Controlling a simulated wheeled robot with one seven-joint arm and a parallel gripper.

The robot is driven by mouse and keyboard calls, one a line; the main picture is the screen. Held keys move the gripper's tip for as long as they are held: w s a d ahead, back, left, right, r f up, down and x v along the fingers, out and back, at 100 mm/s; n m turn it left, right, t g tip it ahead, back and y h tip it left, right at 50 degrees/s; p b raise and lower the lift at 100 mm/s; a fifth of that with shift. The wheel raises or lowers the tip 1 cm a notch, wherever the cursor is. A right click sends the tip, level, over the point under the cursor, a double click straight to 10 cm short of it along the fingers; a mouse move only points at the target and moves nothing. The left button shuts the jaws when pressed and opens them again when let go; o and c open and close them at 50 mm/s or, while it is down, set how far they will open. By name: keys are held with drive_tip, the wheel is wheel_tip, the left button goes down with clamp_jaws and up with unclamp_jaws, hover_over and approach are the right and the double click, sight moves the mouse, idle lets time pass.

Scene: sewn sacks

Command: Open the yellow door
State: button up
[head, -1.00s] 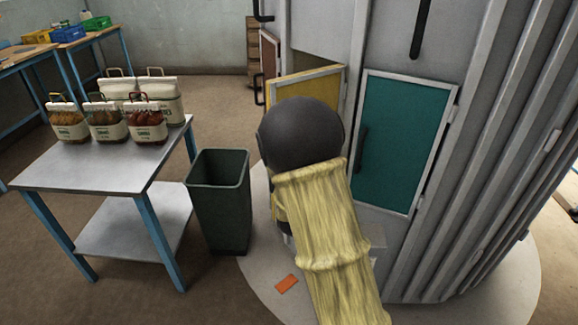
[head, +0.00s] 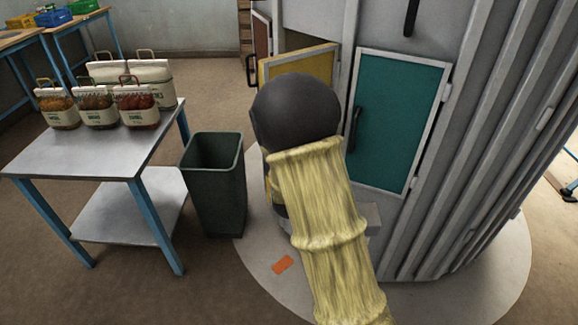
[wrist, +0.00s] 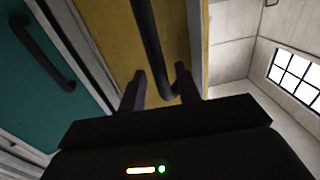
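The yellow door (head: 296,65) stands ajar on the grey cabinet, with a dark gap above its top edge in the head view. Its lower part is hidden behind my arm. In the wrist view the yellow door (wrist: 110,30) fills the upper middle, and its dark bar handle (wrist: 150,45) runs down between my fingers. My gripper (wrist: 160,85) is open, its two fingers apart on either side of the handle's lower end. A gap shows between the left finger and the handle; contact on the right is unclear. In the head view my gripper is hidden behind my wrist.
A teal door (head: 398,120) is closed right of the yellow one. A dark green bin (head: 214,185) stands left of my arm, beside a metal table (head: 85,155) with several sacks. An orange card (head: 283,264) lies on the pale round floor patch (head: 470,285).

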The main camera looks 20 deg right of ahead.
drive_tip(key=b+v, duration=0.5)
drive_tip(key=v, duration=0.3)
drive_tip(key=shift+f, duration=0.25)
drive_tip(key=s+b, duration=0.1)
drive_tip(key=b, duration=0.2)
drive_tip(key=shift+a+b, duration=0.15)
drive_tip(key=shift+b, duration=0.25)
drive_tip(key=shift+s+b, duration=0.2)
drive_tip(key=shift+b, duration=0.65)
drive_tip(key=b+v, duration=0.6)
drive_tip(key=v, duration=0.1)
drive_tip(key=shift+r+b, duration=0.3)
drive_tip(key=shift+s, duration=0.1)
